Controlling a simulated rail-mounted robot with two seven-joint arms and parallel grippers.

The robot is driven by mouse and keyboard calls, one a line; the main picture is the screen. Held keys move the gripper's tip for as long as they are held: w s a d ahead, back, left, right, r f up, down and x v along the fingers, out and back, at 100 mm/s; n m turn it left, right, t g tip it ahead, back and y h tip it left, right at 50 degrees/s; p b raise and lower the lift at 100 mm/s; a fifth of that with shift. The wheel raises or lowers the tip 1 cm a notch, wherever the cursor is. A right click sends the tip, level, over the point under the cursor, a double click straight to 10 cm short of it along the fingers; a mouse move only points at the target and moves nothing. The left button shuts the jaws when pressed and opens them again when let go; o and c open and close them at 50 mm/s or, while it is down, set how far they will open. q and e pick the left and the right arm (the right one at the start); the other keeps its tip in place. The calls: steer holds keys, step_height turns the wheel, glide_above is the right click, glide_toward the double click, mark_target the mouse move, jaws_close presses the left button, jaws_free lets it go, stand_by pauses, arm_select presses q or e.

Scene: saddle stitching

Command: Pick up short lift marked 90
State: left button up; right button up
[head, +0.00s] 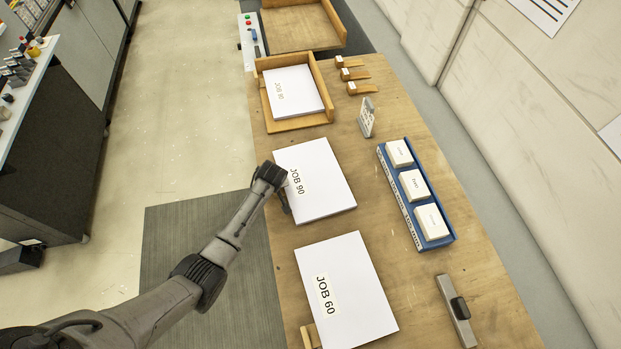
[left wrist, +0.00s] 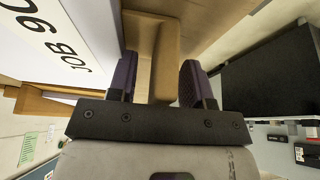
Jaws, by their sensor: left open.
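A white paper lift labelled JOB 90 (head: 325,178) lies on the wooden bench in the head view. Its label and edge also show at the upper left of the left wrist view (left wrist: 90,25). My left gripper (head: 287,203) is at this lift's left edge. In the left wrist view, the gripper (left wrist: 158,80) is open, with a tan wooden block (left wrist: 155,45) between its purple-padded fingers. I cannot tell whether either finger touches the block. A second JOB 90 lift (head: 300,90) lies in a wooden tray. My right gripper is not in view.
A JOB 60 lift (head: 350,290) lies nearer, with a wooden block (head: 310,336) at its lower left. A blue rack (head: 448,240) holds three white stacks on the right. A small stand (head: 367,117) and a metal bar (head: 457,310) are also on the bench (head: 410,290).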

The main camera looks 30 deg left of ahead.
arm_select(q)
jaws_close()
stand_by(0.4)
steer(key=shift+r, duration=0.1)
stand_by(0.3)
